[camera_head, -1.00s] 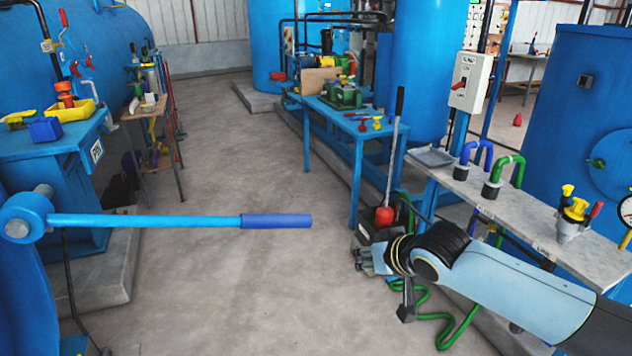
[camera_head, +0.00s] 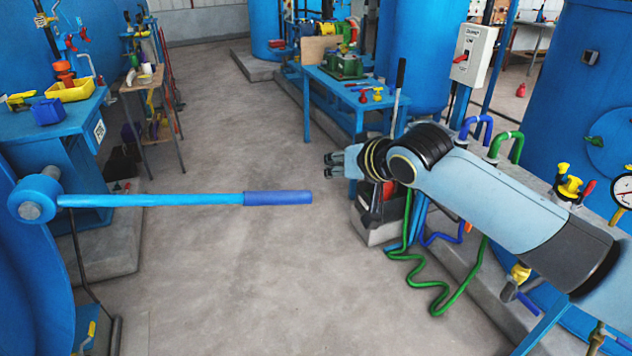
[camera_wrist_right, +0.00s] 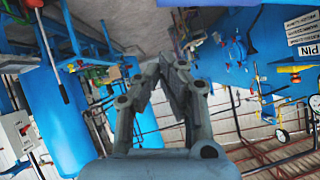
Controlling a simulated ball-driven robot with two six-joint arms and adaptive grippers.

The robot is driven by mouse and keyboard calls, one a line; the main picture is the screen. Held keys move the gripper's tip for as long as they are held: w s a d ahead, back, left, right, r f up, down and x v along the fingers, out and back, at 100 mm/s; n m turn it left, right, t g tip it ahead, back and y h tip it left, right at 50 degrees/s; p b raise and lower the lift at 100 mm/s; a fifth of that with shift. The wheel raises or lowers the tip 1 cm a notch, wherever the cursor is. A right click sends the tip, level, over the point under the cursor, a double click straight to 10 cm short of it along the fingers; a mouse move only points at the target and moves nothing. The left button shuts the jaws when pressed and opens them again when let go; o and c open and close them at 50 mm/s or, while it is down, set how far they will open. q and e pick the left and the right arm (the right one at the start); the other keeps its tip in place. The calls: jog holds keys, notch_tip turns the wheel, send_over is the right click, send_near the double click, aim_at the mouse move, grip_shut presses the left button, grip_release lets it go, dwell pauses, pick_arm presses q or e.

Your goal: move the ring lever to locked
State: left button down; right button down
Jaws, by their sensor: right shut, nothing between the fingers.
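The ring lever (camera_head: 150,200) is a long blue bar that runs almost level from a round blue hub (camera_head: 35,198) at the left to a darker blue grip (camera_head: 278,198). My right gripper (camera_head: 330,165) is just beyond the grip's right end and a little higher in the picture, apart from it. It is shut and empty, and its fingers (camera_wrist_right: 170,75) come together in the right wrist view. I cannot make out the lever surely in the right wrist view. My left gripper is not in view.
A blue table (camera_head: 345,92) with a green machine stands behind my right gripper. A grey bench with blue and green hoses (camera_head: 510,145) lies to the right, partly behind my right arm. At the left is a blue bench (camera_head: 60,125) with a yellow tray. The middle floor is clear.

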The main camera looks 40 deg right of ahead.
jog(key=w+f, duration=0.6)
jog(key=f, duration=0.1)
jog(key=shift+a, duration=0.25)
